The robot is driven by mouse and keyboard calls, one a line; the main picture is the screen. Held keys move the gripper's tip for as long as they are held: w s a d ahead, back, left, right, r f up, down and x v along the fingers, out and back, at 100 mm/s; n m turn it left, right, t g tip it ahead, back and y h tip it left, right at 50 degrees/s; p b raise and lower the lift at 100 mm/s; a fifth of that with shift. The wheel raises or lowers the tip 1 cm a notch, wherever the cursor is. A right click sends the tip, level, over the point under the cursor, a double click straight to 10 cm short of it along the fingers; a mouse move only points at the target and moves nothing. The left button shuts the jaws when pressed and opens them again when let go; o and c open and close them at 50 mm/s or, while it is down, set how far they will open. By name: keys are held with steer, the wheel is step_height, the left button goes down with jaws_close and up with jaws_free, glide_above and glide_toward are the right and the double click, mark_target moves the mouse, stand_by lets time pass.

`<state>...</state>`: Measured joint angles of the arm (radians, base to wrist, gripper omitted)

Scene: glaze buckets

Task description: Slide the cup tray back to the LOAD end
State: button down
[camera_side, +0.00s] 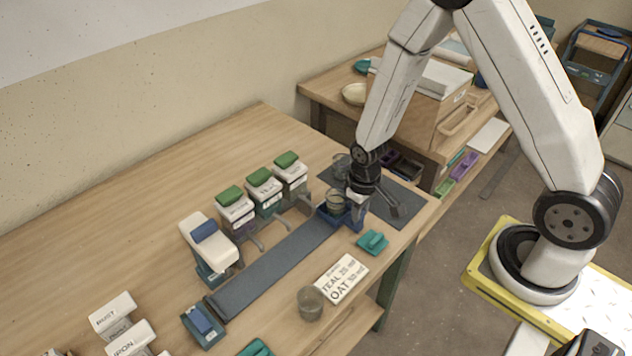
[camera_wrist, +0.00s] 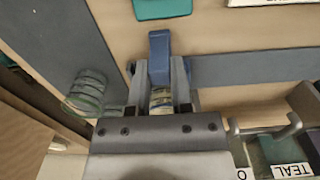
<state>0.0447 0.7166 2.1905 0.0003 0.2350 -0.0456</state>
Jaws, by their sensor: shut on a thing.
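The blue cup tray (camera_side: 326,217) is at the far right end of a dark grey slide rail (camera_side: 268,268), with a clear cup (camera_side: 337,201) standing in it. My gripper (camera_side: 356,206) is at the tray. In the wrist view its fingers (camera_wrist: 160,80) are closed on both sides of the tray's blue upright part (camera_wrist: 159,48). The cup (camera_wrist: 161,100) shows between the fingers, closer to my wrist; its contents are hard to make out. No LOAD label is readable in either view.
Green-topped dispensers (camera_side: 264,187) line the rail's back side, with a pale one (camera_side: 207,240) near its left end. A blue block (camera_side: 203,324) sits at that end. Empty-looking glasses stand on the dark mat (camera_side: 342,163) and at the front (camera_side: 311,303). The rail is clear.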

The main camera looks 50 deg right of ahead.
steer(key=c, duration=0.6)
jaws_free()
steer(key=shift+r, duration=0.1)
steer(key=shift+r, duration=3.4)
steer(key=shift+r, duration=0.1)
steer(key=shift+s+a+r, duration=0.1)
steer(key=shift+s+r, duration=0.1)
steer(key=shift+r, duration=0.3)
steer(key=s+a+r+t, duration=0.1)
steer(key=s+r+t, duration=0.1)
steer(key=s+r, duration=0.3)
steer(key=shift+a+r+t, duration=0.15)
steer(key=shift+r+t, duration=0.15)
steer(key=shift+r, duration=1)
steer(key=shift+s, duration=0.1)
